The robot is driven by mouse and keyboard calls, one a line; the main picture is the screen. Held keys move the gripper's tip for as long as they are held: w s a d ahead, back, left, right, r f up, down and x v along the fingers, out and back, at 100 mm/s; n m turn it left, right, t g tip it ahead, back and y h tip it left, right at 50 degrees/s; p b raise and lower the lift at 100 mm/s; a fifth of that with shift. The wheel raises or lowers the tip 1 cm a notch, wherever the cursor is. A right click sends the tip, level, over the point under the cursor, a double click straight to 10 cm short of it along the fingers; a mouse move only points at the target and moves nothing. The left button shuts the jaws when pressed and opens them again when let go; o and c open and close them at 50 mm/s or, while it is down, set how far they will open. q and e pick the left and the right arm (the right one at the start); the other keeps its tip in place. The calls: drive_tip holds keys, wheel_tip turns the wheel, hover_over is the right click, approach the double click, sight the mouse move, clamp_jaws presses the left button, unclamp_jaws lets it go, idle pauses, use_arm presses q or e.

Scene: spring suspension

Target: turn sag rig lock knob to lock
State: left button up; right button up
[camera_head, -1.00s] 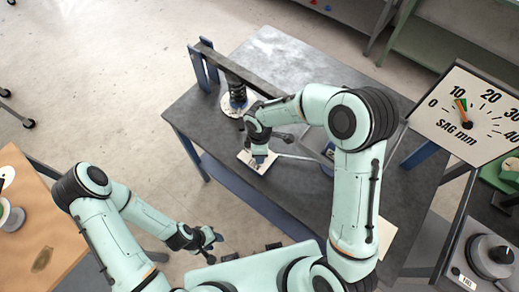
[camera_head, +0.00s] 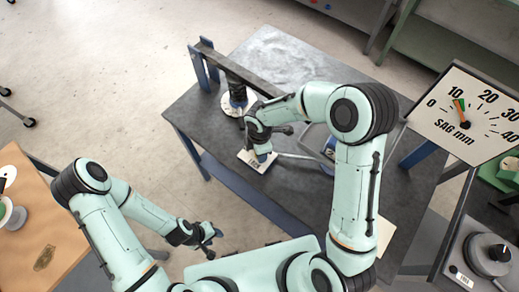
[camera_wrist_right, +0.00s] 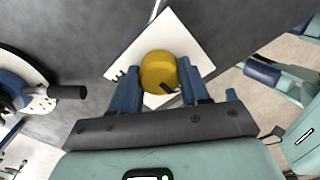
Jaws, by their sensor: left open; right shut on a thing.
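The yellow lock knob (camera_wrist_right: 158,72) sits over a white label plate (camera_wrist_right: 185,40) in the right wrist view. A small dark mark shows on the knob's lower right side. My right gripper (camera_wrist_right: 162,88) is shut on the knob, with one blue finger on each side. In the head view the right gripper (camera_head: 263,153) covers the knob, and part of the white plate (camera_head: 252,165) shows beside it. The plate's lettering is too small to read surely. The sag rig's dark spring (camera_head: 238,96) stands under a lever arm. My left gripper (camera_head: 210,238) is open and empty, off the table.
The grey table (camera_head: 285,55) has free room at its back. A grey tray (camera_head: 318,137) lies behind my right forearm. A sag gauge (camera_head: 468,105) stands at right, its orange needle near 10. A round dial unit (camera_head: 488,254) is at lower right, a wooden table (camera_head: 62,235) at left.

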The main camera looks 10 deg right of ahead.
drive_tip(key=o, duration=1)
drive_tip(key=shift+r, duration=0.1)
use_arm(q)
drive_tip(key=shift+w+r+p, duration=0.55)
drive_tip(key=shift+w+r, duration=0.2)
drive_tip(key=shift+w, duration=0.05)
use_arm(e)
wheel_tip(320, 180, up, 13)
drive_tip(key=shift+r, duration=0.15)
